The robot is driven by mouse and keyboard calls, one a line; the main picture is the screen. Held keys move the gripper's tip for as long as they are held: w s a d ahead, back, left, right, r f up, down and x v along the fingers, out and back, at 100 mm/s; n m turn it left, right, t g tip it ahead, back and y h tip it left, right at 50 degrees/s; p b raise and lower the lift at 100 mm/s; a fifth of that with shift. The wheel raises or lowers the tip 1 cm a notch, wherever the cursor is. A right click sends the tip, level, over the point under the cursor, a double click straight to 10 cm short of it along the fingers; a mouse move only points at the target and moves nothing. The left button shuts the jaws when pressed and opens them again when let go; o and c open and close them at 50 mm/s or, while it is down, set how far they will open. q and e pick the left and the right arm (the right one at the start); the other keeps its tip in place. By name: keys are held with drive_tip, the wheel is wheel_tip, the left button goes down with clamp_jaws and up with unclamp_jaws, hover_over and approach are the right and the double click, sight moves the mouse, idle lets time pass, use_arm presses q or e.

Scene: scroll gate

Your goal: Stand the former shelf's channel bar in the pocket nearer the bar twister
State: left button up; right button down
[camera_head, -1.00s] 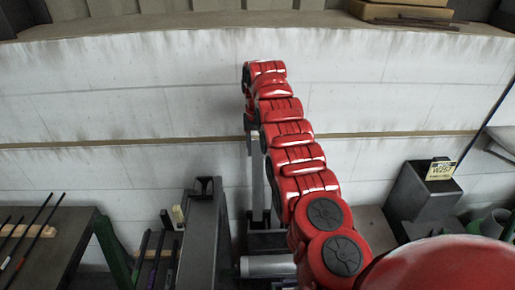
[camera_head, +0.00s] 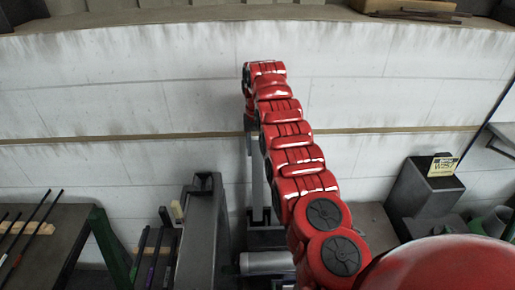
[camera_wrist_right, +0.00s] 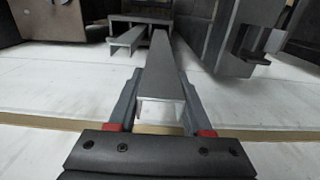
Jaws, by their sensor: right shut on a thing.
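My right gripper (camera_head: 252,124) is at the far end of the red arm, close to the white wall. It is shut on a grey channel bar (camera_head: 257,180), which hangs upright below it. In the right wrist view the gripper (camera_wrist_right: 163,92) has a finger on each side of the bar (camera_wrist_right: 162,72), with the bar's open U end toward the camera. The bar's far end reaches a dark block (camera_wrist_right: 148,20); I cannot tell whether it is inside a pocket. A second, shorter channel bar (camera_wrist_right: 128,40) stands beside it at that block. My left gripper is not in view.
A tall dark grey machine (camera_head: 205,225) stands left of the bar. A dark table (camera_head: 62,235) with thin rods is farther left. A dark block with a yellow sign (camera_head: 442,166) stands at the right.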

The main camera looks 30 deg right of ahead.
drive_tip(key=b, duration=0.3)
hover_over(257, 182)
drive_tip(key=w, duration=0.1)
drive_tip(key=shift+d+f, duration=0.2)
drive_tip(key=shift+f, duration=0.85)
drive_tip(key=shift+d+f, duration=0.15)
drive_tip(key=shift+f, duration=0.9)
drive_tip(key=shift+f+b, duration=1.05)
drive_tip(key=shift+f, duration=0.4)
drive_tip(key=shift+f+b, duration=0.75)
drive_tip(key=shift+f, duration=0.6)
drive_tip(key=shift+f+b, duration=1.15)
drive_tip(key=shift+f, duration=1.65)
